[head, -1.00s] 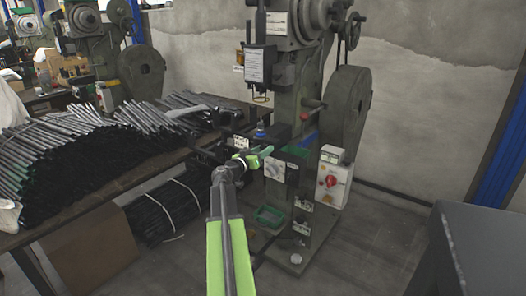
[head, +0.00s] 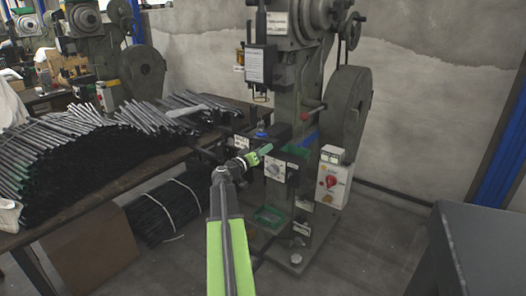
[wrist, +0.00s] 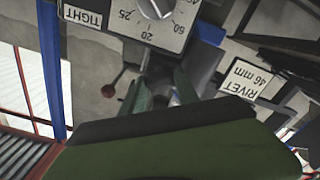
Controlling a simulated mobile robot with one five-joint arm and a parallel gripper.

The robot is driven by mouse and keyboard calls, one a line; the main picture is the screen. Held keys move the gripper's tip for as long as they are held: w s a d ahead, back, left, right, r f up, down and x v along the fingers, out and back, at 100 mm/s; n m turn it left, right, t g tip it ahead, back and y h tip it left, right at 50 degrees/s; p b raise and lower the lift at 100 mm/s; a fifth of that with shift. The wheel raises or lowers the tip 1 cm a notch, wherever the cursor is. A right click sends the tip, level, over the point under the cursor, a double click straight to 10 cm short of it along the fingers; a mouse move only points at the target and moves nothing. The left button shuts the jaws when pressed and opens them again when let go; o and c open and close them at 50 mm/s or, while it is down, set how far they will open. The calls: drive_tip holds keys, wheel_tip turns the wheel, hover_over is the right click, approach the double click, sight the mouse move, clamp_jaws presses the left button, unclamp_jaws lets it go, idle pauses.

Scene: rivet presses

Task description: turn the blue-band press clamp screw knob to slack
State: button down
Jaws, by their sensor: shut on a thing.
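The blue-band press (head: 297,90) stands at centre in the head view, with a blue band (head: 309,139) on its frame. My gripper (head: 266,149) reaches its front, just above a white dial plate (head: 275,171). In the wrist view my gripper's green fingers (wrist: 163,92) are shut on the clamp screw knob, which is mostly hidden between and behind them. The dial (wrist: 158,12) with numbers and a TIGHT label (wrist: 83,17) show upside down beyond the fingertips. The knob's exact turn cannot be told.
A table (head: 100,196) with piles of dark rods stands to the left. A grey control box (head: 333,178) with a red switch is right of the gripper. A RIVET 46 mm label (wrist: 246,79) shows in the wrist view.

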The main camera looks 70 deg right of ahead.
drive_tip(key=n, duration=3)
drive_tip(key=shift+s+f, duration=0.15)
drive_tip(key=shift+f, duration=0.15)
drive_tip(key=shift+n, duration=0.3)
drive_tip(key=c, duration=0.9)
unclamp_jaws()
drive_tip(key=shift+a, duration=0.15)
